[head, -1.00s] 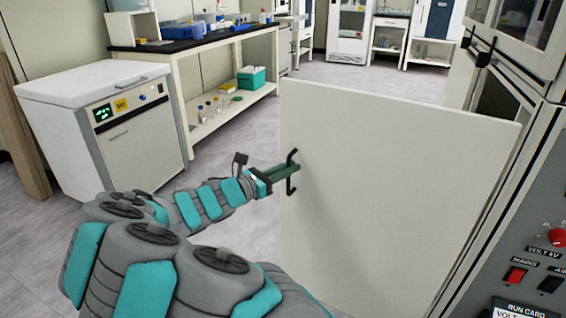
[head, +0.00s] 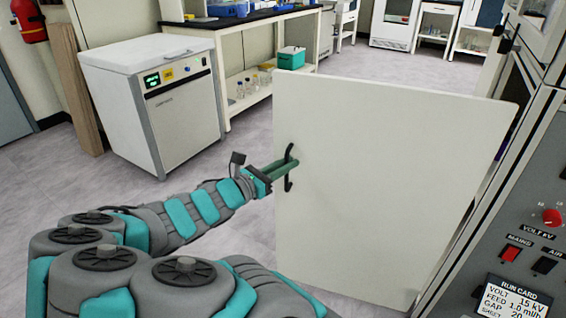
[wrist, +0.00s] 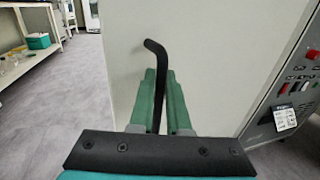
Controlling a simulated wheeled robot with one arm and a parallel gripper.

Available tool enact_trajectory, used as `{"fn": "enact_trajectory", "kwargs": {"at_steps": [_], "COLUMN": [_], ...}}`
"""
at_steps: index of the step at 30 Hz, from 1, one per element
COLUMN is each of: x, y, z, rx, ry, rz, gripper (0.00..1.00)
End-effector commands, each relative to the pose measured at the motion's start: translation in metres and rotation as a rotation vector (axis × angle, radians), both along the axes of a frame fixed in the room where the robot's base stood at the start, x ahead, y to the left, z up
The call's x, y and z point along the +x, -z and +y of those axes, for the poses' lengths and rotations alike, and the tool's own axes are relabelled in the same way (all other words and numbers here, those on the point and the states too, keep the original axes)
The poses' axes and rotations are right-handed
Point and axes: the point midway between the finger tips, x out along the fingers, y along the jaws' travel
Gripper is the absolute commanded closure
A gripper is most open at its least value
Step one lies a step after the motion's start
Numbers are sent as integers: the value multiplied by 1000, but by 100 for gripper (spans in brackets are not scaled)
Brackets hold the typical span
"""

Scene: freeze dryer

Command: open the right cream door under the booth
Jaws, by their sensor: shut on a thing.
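The cream door (head: 390,190) stands swung out from the grey cabinet (head: 500,220) on the right, its outer face toward me. Its black bar handle (head: 288,168) is near the door's left edge. My gripper (head: 288,164) is shut on the handle, with its green fingers on either side of the bar. In the wrist view the handle (wrist: 156,48) rises between the two green fingers (wrist: 160,100), and the door face (wrist: 215,55) fills the middle. The lower part of the handle is hidden there by the gripper.
A control panel with a red knob (head: 552,217) and a run card (head: 512,302) is at the right. A white chest unit (head: 185,120) and a bench (head: 225,25) with bottles stand behind on the left. Grey floor (head: 245,150) left of the door is clear.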

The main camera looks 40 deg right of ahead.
Motion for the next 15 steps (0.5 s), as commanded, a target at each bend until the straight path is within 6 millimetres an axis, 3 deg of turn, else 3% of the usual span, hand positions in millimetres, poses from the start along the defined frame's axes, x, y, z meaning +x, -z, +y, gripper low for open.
{"fn": "enact_trajectory", "kwargs": {"at_steps": [9, 10, 15], "x": [-3, -3, -2], "y": [0, 0, 0], "z": [-1, -1, -1], "rx": [-1, -1, -1], "ry": [7, 7, 5], "rz": [0, 0, 0], "gripper": [100, 84, 65]}}
